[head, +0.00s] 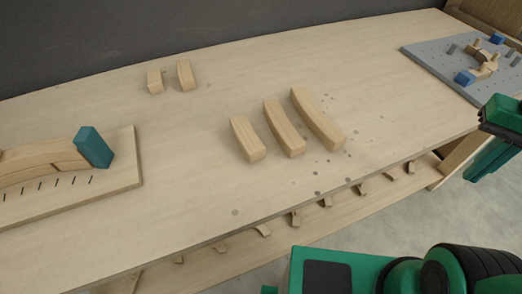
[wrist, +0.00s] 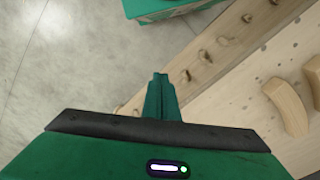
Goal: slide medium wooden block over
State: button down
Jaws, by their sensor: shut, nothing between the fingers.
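Three curved wooden blocks stand side by side on the tabletop, graded in length. The medium block (head: 284,128) is between the short block (head: 247,139) and the long block (head: 317,119). My gripper (head: 472,174) is at the right, out past the table's front edge, well apart from the blocks. Its fingers (wrist: 160,79) are closed together and empty over the floor in the wrist view. That view shows one curved block (wrist: 289,107) whole and part of another (wrist: 314,80) at the right border; I cannot tell for sure which they are.
The wooden table (head: 190,140) has clear room around the blocks and dark spots near them. Two small blocks (head: 184,74) stand at the back. A board with a teal block (head: 93,147) is at left, a grey pegboard (head: 430,60) at far right. A lower shelf (head: 235,252) holds several pieces.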

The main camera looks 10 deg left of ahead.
aim_at(246, 137)
jog(key=w+a+r+n, duration=0.2)
jog(key=w+a+n, duration=0.3)
jog(key=a, duration=0.7)
jog(key=a+n, duration=0.3)
jog(key=a, duration=1.5)
jog(key=s+a+n, duration=0.3)
jog(key=s+a, duration=0.3)
jog(key=a, duration=0.5)
jog(key=f, duration=0.8)
jog(key=shift+s+d+f, duration=0.1)
jog(key=shift+d, duration=0.1)
jog(key=shift+w+a+f, duration=0.2)
jog(key=shift+w+a, duration=0.2)
jog(key=shift+w, duration=0.2)
jog(key=shift+w+a+f, duration=0.15)
jog(key=shift+w+a, duration=0.2)
jog(key=shift+w, duration=0.25)
jog(key=shift+w+a, duration=0.3)
jog(key=shift+w, duration=0.3)
